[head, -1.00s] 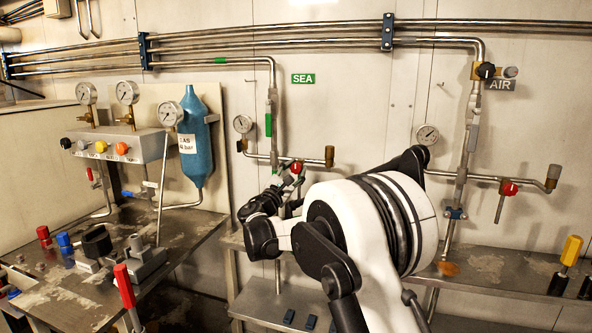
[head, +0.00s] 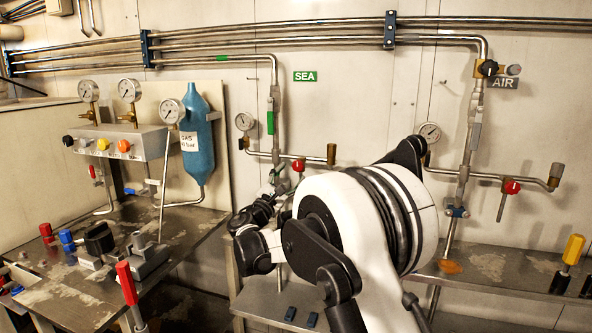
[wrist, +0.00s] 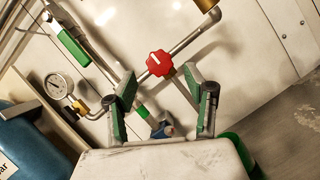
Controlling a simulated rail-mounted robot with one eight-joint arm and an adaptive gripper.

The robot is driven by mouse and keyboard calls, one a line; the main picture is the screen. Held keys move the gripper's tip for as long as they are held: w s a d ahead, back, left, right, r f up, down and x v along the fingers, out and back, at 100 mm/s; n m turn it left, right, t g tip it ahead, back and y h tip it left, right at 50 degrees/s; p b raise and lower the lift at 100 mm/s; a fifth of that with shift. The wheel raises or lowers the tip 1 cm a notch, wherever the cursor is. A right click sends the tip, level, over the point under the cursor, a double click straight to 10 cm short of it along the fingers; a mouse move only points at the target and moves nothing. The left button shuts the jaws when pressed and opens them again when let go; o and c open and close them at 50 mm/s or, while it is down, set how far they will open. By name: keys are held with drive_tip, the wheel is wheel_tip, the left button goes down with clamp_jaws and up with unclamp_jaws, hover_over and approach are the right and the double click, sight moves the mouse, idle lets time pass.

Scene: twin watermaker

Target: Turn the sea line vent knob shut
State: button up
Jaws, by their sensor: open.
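The sea line vent knob is red and lobed, with a white mark on its face. It sits on the horizontal pipe below the green SEA sign in the head view (head: 298,165). In the wrist view the red knob (wrist: 160,63) shows above and between my gripper's fingertips. My gripper (wrist: 162,88) is open and empty, its green-padded fingers apart, and it does not touch the knob there. In the head view my gripper (head: 268,196) is dark, small and partly hidden by my arm, just below and left of the knob.
A gauge (head: 244,121) and a brass-coloured end fitting (head: 331,153) flank the knob on its pipe. A green-handled valve (head: 270,122) is on the vertical pipe above. A blue gas cylinder (head: 196,145) stands left. Another red knob (head: 511,187) is on the AIR line, right.

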drive_tip(key=v, duration=0.7)
drive_tip(key=s+d+r+m+g+p, duration=0.1)
drive_tip(key=s+d+r+m+g, duration=0.15)
drive_tip(key=d, duration=0.55)
drive_tip(key=s+d+r+m+g, duration=0.2)
drive_tip(key=d+m+g, duration=0.15)
drive_tip(key=d, duration=0.55)
drive_tip(key=s+d+m+g+y+p, duration=0.1)
drive_tip(key=s+d+m+g, duration=0.2)
drive_tip(key=s+d+m, duration=0.55)
drive_tip(key=s+d+f+m+g+y+p, duration=0.15)
drive_tip(key=s+d, duration=0.25)
drive_tip(key=s, duration=0.5)
drive_tip(key=s+d+f+m+g+y, duration=0.2)
drive_tip(key=s+d, duration=0.2)
drive_tip(key=s, duration=0.5)
drive_tip(key=s+a+f+m+y, duration=0.1)
drive_tip(key=s+f+m+y, duration=0.1)
drive_tip(key=s, duration=0.5)
drive_tip(key=s+f+m+y+p, duration=0.1)
drive_tip(key=s+f+m+y, duration=0.1)
drive_tip(key=s, duration=0.5)
drive_tip(key=shift+s+a+f+m+y, duration=0.4)
drive_tip(key=shift+f+m, duration=0.2)
drive_tip(key=shift+m, duration=0.6)
